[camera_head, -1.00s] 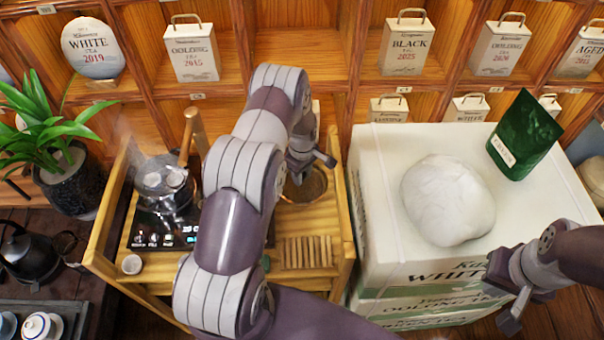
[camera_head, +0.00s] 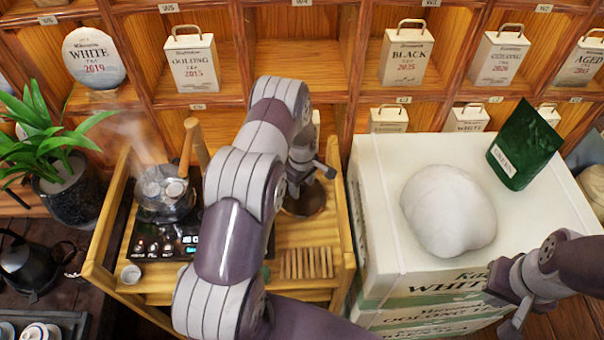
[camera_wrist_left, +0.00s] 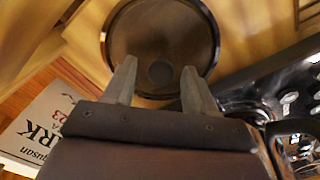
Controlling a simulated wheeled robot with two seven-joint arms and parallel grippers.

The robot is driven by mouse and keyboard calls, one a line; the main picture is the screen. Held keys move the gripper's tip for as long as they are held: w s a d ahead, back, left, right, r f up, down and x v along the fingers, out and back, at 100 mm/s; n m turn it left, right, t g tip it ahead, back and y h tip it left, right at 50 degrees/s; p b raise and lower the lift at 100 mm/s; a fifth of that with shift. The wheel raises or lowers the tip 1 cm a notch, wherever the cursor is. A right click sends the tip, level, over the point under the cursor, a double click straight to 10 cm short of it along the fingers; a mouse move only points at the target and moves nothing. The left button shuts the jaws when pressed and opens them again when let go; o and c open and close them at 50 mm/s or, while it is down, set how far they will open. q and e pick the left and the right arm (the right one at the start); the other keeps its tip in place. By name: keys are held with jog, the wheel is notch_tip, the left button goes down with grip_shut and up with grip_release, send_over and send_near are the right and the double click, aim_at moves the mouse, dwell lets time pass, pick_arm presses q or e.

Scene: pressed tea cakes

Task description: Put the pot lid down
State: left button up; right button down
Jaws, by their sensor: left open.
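The pot lid (camera_head: 304,200) is a round, dark disc over the right part of the wooden tray table (camera_head: 220,289). In the left wrist view the lid (camera_wrist_left: 135,42) shows a thin rim and a darker round centre. I cannot tell whether it lies flat on the wood. My left gripper (camera_head: 318,176) is just above the lid. In the left wrist view its two fingers (camera_wrist_left: 158,88) are spread, with the lid beyond them and nothing clearly gripped. The steaming pot (camera_head: 166,207) stands uncovered on the black cooker (camera_head: 150,246). My right gripper (camera_head: 510,300) is beside the white box; its jaw opening is unclear.
A small cup (camera_head: 131,274) and a slatted wooden rack (camera_head: 306,264) are on the tray table. A white box (camera_head: 375,170) at the right bears a pale round lump (camera_head: 447,210) and a green pouch (camera_head: 524,145). Shelves close off the back.

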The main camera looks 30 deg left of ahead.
aim_at(302, 187)
pick_arm(q)
notch_tip(302, 187, up, 10)
jog(key=b, duration=0.3)
jog(key=s+d+r+m, duration=0.6)
jog(key=s+m, duration=0.1)
jog(key=s, duration=0.3)
jog(key=s+d+r+m+t, duration=0.1)
jog(key=s+d+r+m, duration=0.5)
jog(key=s+m, duration=0.2)
jog(key=shift+s, duration=0.95)
jog(key=shift+s+r, duration=0.1)
jog(key=shift+r, duration=0.05)
